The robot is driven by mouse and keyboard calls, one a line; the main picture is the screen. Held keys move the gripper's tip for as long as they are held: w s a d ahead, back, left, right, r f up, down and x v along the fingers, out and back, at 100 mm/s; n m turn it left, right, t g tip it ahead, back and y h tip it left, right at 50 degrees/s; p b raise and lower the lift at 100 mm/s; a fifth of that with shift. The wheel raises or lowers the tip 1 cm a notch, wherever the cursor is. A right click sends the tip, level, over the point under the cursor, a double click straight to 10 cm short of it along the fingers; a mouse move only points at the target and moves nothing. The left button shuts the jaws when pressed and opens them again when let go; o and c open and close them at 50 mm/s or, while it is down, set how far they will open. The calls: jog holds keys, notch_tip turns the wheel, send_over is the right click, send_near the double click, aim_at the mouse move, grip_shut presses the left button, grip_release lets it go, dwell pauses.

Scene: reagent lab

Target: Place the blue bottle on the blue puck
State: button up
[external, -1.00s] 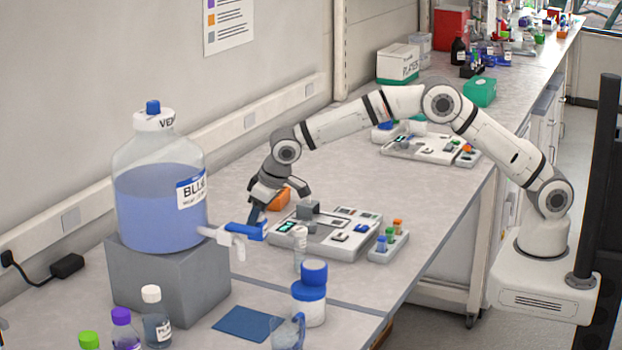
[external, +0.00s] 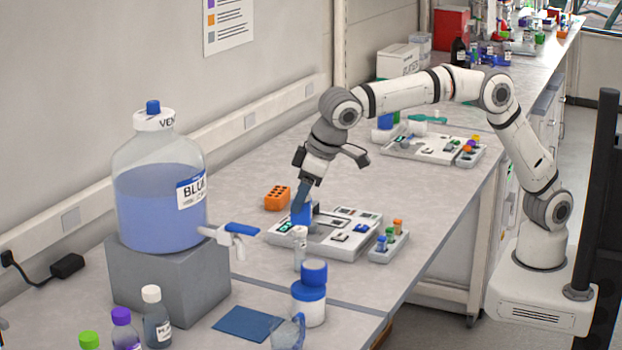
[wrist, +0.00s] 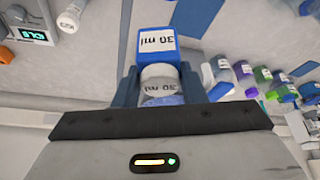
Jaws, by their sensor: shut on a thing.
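My gripper (external: 303,197) points down above the left part of a white device tray (external: 345,251) in the external view. It is shut on a blue bottle (external: 302,213), which shows just under the fingertips. I cannot tell whether the bottle touches the tray. No blue puck can be made out for certain; a small blue piece (external: 361,228) lies on the tray.
A large jug (external: 155,215) of blue liquid with a blue-handled tap (external: 242,228) stands on a grey block at left. An orange rack (external: 277,197) is behind the tray. A vial rack (external: 389,246) is at its right. A blue-capped bottle (external: 312,300) stands in front.

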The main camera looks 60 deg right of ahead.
jog(key=s+a+r, duration=0.1)
jog(key=s, duration=0.2)
send_over(313, 264)
notch_tip(313, 264, down, 5)
jog(key=shift+f, duration=2.4)
jog(key=o, duration=1)
jog(key=shift+r, duration=0.1)
